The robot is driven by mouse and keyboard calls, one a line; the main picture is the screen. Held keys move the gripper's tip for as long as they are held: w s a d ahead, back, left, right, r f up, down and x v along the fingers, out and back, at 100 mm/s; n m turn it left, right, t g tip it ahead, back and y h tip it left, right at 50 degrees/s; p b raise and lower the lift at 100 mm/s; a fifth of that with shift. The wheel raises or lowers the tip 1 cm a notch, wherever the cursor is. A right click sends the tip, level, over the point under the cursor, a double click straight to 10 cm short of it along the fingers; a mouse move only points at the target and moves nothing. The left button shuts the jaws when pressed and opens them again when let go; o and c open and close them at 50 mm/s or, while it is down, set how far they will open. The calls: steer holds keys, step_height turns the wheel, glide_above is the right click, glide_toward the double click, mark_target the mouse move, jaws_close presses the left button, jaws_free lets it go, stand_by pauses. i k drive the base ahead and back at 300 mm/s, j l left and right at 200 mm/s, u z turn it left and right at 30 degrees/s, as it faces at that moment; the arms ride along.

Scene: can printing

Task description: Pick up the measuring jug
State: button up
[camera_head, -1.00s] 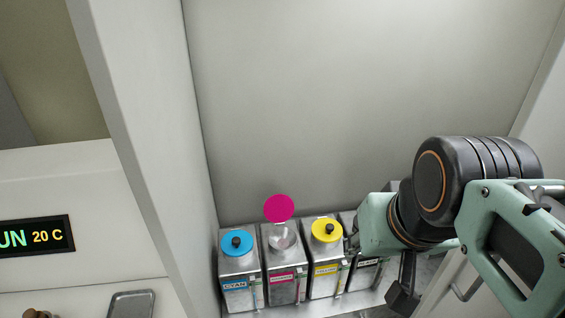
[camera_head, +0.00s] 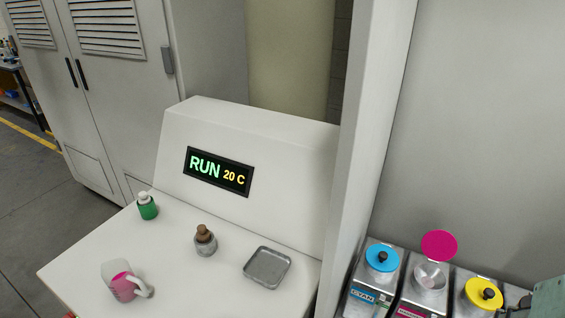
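The measuring jug (camera_head: 123,283) is at the front left of the white console top. It is a pale, translucent jug with pink in it and a handle on its right side.
On the console top (camera_head: 185,270) are a green bottle (camera_head: 147,206), a brown-topped jar (camera_head: 205,240) and a metal tray (camera_head: 267,267). A white upright post (camera_head: 365,130) separates the console from ink cans with cyan (camera_head: 382,257), magenta (camera_head: 439,245) and yellow (camera_head: 484,294) lids.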

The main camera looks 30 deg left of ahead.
mark_target(118, 274)
steer(key=k+l+u, duration=0.1)
steer(key=u, duration=2.55)
steer(key=z, duration=2.15)
steer(key=u, duration=2.15)
steer(key=k+j, duration=0.05)
